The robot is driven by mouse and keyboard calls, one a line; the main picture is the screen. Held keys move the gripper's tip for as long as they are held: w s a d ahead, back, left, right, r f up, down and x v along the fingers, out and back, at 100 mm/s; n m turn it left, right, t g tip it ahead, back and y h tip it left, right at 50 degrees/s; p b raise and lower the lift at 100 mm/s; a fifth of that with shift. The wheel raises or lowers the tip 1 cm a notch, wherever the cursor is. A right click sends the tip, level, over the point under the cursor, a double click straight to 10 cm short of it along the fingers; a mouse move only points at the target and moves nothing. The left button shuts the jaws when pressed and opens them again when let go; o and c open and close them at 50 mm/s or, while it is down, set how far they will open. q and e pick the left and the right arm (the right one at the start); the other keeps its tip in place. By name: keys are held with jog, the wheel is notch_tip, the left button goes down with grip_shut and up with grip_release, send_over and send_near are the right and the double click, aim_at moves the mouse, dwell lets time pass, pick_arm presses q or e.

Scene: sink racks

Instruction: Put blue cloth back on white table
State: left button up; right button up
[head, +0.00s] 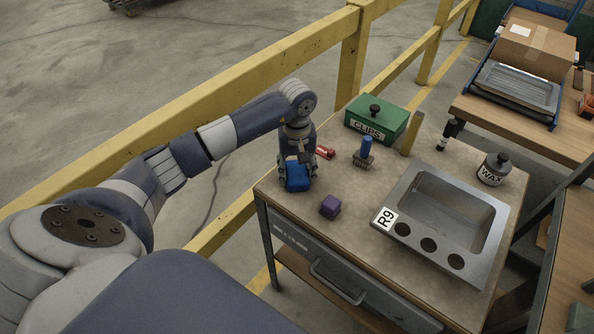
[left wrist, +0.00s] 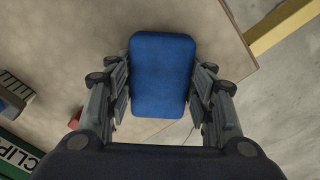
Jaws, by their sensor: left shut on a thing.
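The blue cloth (head: 298,178) looks like a folded, rounded blue pad. My left gripper (head: 297,162) points down and is shut on it, at the left corner of the beige-topped table (head: 362,190). In the left wrist view the cloth (left wrist: 162,75) sits between the two fingers, over the table top (left wrist: 70,40) near its edge. I cannot tell whether the cloth touches the table. No table in view looks clearly white. My right gripper is not in view.
Near the cloth are a purple cube (head: 330,207), a red item (head: 325,152) and a blue-handled brush (head: 366,150). A green CLIPS box (head: 376,117), grey R9 sink rack (head: 385,222) and WAX jar (head: 493,170) also stand there. A yellow railing (head: 190,95) runs behind.

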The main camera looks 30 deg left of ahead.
aim_at(297, 172)
pick_arm(q)
jog(key=o, duration=0.9)
jog(key=shift+o, duration=0.2)
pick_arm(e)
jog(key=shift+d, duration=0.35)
pick_arm(q)
jog(key=shift+r+p, duration=0.1)
jog(key=shift+p, duration=0.2)
notch_tip(297, 172, up, 12)
jog(key=b, duration=0.2)
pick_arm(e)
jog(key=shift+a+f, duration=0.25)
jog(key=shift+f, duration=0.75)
